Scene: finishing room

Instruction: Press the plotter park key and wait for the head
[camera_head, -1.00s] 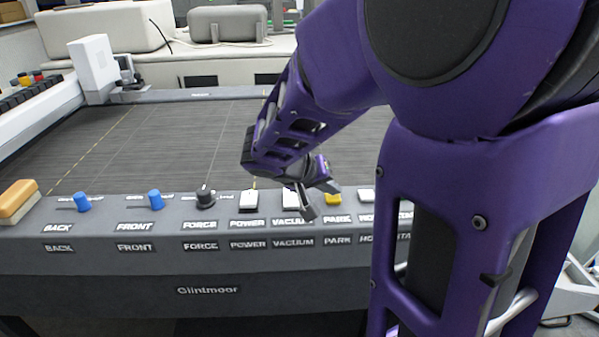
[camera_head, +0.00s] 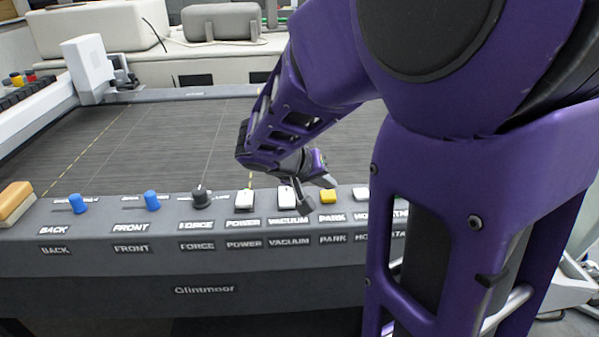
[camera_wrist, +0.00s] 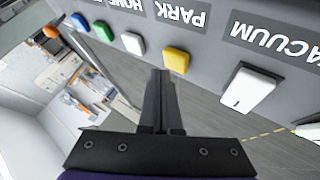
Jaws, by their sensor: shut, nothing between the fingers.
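The yellow PARK key (camera_head: 328,196) sits on the grey front panel between the VACUUM and HOME keys. It also shows in the wrist view (camera_wrist: 177,60), just beyond my fingertips. My gripper (camera_wrist: 162,74) is shut and empty, its fingers pointing at the panel near the lower left of the yellow key. Whether they touch it I cannot tell. In the head view my gripper (camera_head: 315,194) is over the VACUUM and PARK area. The plotter head, a white block (camera_head: 88,65), stands at the bed's left back on the white gantry.
A white VACUUM key (camera_wrist: 249,88) is close to the right of my fingers in the wrist view; a white key (camera_wrist: 133,43) is on the other side. The POWER key (camera_head: 244,200), FORCE knob (camera_head: 201,195) and blue knobs (camera_head: 152,200) line the panel. The dark bed (camera_head: 180,135) is clear.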

